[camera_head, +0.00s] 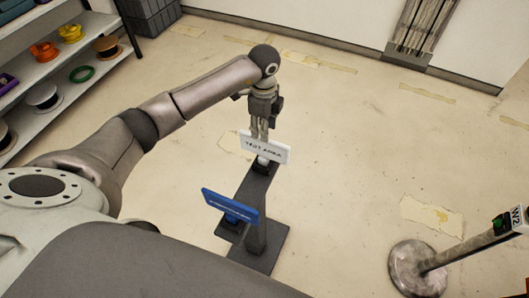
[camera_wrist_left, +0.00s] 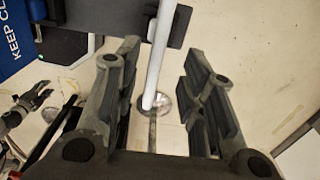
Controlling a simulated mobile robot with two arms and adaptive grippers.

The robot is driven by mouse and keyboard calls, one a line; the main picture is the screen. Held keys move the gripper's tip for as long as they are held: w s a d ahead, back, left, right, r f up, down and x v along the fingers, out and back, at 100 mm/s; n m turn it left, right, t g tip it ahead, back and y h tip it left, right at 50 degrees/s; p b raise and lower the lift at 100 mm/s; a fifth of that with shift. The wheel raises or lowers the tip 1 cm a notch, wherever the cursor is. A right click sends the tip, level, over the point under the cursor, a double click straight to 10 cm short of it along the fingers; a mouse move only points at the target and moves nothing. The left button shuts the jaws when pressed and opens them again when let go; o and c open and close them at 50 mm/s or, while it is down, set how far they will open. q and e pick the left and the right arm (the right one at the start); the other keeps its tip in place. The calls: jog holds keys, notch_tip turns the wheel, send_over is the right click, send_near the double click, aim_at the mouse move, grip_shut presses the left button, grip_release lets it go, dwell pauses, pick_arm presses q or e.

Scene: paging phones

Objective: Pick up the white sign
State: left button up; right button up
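The white sign (camera_head: 263,147) stands on top of a dark grey stand (camera_head: 256,190), with dark lettering that seems to read "TEST AREA". In the left wrist view the white sign (camera_wrist_left: 159,50) shows edge-on as a thin pale strip. My left gripper (camera_head: 261,132) reaches down over the sign's upper edge from above. In the left wrist view its fingers (camera_wrist_left: 157,60) are apart, one on each side of the sign, with gaps to both. What seems to be my right gripper (camera_wrist_left: 30,108) shows small and dark at the left of the wrist view; its opening is unclear.
A blue sign (camera_head: 230,207) stands on the same stand, closer to my body; it also shows in the wrist view (camera_wrist_left: 20,35). A post with a round base (camera_head: 417,268) stands at the lower right. Shelves with spools (camera_head: 60,65) line the left.

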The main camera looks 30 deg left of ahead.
pick_arm(q)
jog(key=shift+f, duration=0.3)
jog(key=p, duration=0.2)
send_over(264, 152)
jog(key=f, duration=0.4)
jog(key=shift+w+a+f, duration=0.15)
jog(key=shift+w+f, duration=0.05)
jog(key=shift+w, duration=0.15)
jog(key=shift+f, duration=0.25)
pick_arm(e)
jog(key=shift+w+a+r, duration=0.15)
jog(key=shift+w+r, duration=0.35)
jog(key=shift+r, duration=0.05)
jog(key=shift+w+a+r, duration=0.15)
jog(key=shift+w+r, duration=0.3)
jog(key=shift+r, duration=0.1)
pick_arm(q)
jog(key=shift+f, duration=0.15)
pick_arm(e)
jog(key=shift+f, duration=0.1)
pick_arm(q)
jog(key=shift+c, duration=0.5)
pick_arm(e)
jog(key=shift+w+d, duration=0.2)
pick_arm(q)
jog(key=shift+f, duration=0.1)
grip_shut()
